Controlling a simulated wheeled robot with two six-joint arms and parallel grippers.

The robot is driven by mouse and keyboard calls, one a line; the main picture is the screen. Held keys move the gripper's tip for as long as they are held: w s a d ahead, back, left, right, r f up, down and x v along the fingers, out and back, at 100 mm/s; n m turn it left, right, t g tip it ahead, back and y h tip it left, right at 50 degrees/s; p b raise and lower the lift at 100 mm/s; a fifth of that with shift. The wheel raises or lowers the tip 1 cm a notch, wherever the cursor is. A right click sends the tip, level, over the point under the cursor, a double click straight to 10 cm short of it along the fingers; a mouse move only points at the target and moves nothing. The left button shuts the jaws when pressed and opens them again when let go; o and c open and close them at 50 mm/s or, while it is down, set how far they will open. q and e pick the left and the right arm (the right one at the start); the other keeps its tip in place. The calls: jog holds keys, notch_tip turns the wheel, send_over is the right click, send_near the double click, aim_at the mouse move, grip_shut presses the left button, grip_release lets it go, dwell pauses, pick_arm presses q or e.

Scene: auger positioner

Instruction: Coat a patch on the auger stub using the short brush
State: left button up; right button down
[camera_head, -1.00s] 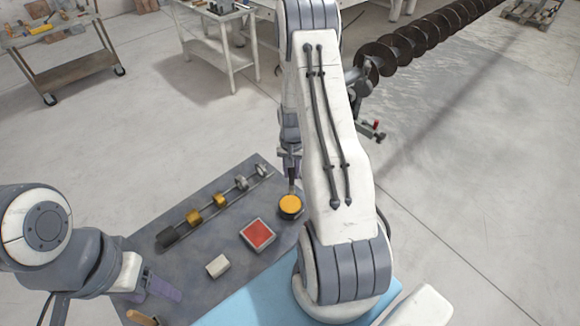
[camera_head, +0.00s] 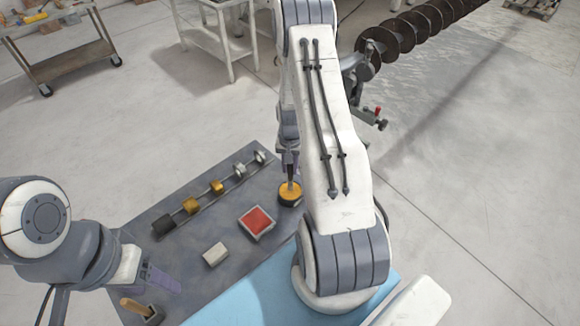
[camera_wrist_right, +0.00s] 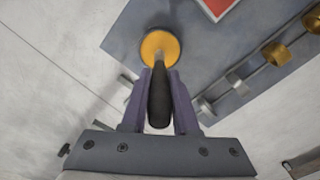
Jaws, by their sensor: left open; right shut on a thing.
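My right gripper (camera_wrist_right: 160,85) is shut on the dark handle of a brush (camera_wrist_right: 159,98). In the head view this gripper (camera_head: 289,160) points down at the far right edge of the bench mat. The brush's lower end meets the round yellow pot (camera_head: 290,194), which also shows in the right wrist view (camera_wrist_right: 153,42); whether the bristles are in it is hard to tell. The auger (camera_head: 430,28), a dark spiral on a shaft, is at the upper right, apart from both grippers. My left gripper (camera_head: 160,280) is open and empty at the lower left, above the mat.
On the grey mat (camera_head: 190,245) lie a rod with several collars (camera_head: 217,187), a red-topped square tray (camera_head: 257,222) and a pale block (camera_head: 215,254). A wooden handle (camera_head: 135,306) stands in a dark holder. A clamp stand (camera_head: 372,118) is near the auger. Open floor lies right.

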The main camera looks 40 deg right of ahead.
jog(key=shift+f+b, duration=0.45)
jog(key=shift+f, duration=0.1)
dwell(1.5)
jog(key=shift+r+p, duration=2.55)
jog(key=shift+r, duration=0.95)
